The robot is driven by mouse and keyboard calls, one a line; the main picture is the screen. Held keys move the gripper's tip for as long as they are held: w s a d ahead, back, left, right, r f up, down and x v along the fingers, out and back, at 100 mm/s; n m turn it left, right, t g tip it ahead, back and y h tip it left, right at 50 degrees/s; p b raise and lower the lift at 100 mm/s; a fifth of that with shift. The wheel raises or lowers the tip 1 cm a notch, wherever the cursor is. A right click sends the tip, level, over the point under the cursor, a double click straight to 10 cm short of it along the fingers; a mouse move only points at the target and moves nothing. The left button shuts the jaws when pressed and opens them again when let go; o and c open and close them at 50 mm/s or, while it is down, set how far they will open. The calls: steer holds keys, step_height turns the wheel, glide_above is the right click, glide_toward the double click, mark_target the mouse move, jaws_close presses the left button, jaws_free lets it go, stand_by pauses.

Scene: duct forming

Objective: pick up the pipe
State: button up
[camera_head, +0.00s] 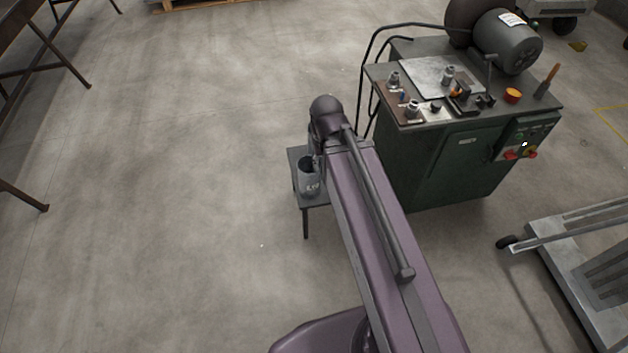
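A short grey cylinder (310,182) with a dark, open-looking top and pale marks on its side shows at the left edge of my arm, over a small dark table. I cannot tell whether it is the pipe, and nothing else in view is clearly a pipe lying free. My purple-grey arm reaches from the bottom of the picture up to a rounded joint right beside the cylinder. The arm covers the right part of the small table (318,199). My gripper does not show clearly; it is hidden behind the arm or beyond it.
A dark green machine cabinet (440,165) with fittings and a motor (507,42) on top stands right of the arm. A grey wheeled cart (585,275) is at lower right. Metal frame legs (60,60) stand at far left. The concrete floor between is clear.

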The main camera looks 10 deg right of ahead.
steer(key=shift+d, duration=0.35)
steer(key=shift+d, duration=0.1)
steer(key=w+a+f+m+t+h+b, duration=0.1)
steer(key=w+f+m+t+h+b, duration=0.15)
steer(key=w+f+b, duration=0.65)
steer(key=w+a+f+m+t+h+b, duration=0.1)
steer(key=w+f+m+h+b, duration=0.3)
steer(key=f+b, duration=0.9)
steer(key=w+a+f+m+t+h+b, duration=0.3)
steer(key=w+a+f+t+b, duration=0.2)
steer(key=b, duration=1.5)
steer(key=shift+w+a+f+t, duration=0.35)
steer(key=shift+w+a+f, duration=1.4)
steer(key=shift+w+a, duration=0.7)
steer(key=shift+w+d+h, duration=0.1)
steer(key=shift+d+h, duration=0.05)
steer(key=shift+h, duration=0.1)
steer(key=b+x, duration=0.3)
steer(key=x, duration=0.5)
